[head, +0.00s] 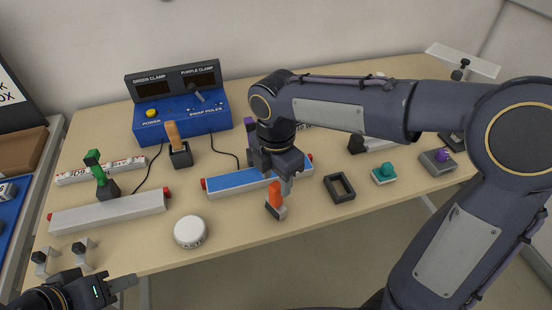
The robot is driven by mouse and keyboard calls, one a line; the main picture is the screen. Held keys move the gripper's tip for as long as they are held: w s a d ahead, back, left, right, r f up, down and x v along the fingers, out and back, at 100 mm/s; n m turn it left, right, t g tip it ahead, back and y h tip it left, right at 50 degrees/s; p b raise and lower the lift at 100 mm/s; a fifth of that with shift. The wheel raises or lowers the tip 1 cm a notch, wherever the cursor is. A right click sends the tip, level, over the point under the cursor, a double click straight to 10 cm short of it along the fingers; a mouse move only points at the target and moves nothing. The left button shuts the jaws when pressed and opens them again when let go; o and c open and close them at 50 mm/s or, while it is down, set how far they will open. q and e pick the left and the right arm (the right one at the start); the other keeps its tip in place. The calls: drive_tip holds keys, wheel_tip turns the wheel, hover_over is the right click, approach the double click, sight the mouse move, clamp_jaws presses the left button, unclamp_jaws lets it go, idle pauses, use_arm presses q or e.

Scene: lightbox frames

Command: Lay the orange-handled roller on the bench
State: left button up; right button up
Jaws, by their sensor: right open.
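The orange-handled roller (275,197) is near the front edge of the bench (240,235), just below my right gripper (272,176). Its orange handle points up, and its pale and dark lower part appears to rest on the bench. My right gripper is open and points down right above the handle; one finger shows close to the handle's top, and I cannot tell if they touch. My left gripper (118,285) is low at the left, in front of the bench, partly cut off by the frame; its jaw opening cannot be made out.
A blue strip (235,185) lies behind the roller. An empty black square frame (340,187) and a teal-knobbed block (384,174) are to its right. A round white tin (190,232) is to its left. A blue clamp control box (192,115) stands at the back.

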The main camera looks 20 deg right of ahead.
wheel_tip(320, 180, up, 6)
drive_tip(key=shift+r, duration=0.1)
drive_tip(key=shift+s+d, duration=0.15)
drive_tip(key=shift+d, duration=0.05)
drive_tip(key=s+d+f+m+t+y, duration=0.2)
drive_tip(key=s+d+m, duration=0.2)
drive_tip(key=s+m, duration=0.3)
drive_tip(key=s+d+f+m+t+y, duration=0.1)
drive_tip(key=s+d+f+m+t, duration=0.2)
drive_tip(key=s+m, duration=0.5)
drive_tip(key=d+m, duration=0.1)
drive_tip(key=m, duration=0.8)
drive_tip(key=shift+s+d+f+m+t+y, duration=0.2)
drive_tip(key=shift+d+f+m+t+y, duration=0.1)
drive_tip(key=shift+d+y, duration=0.1)
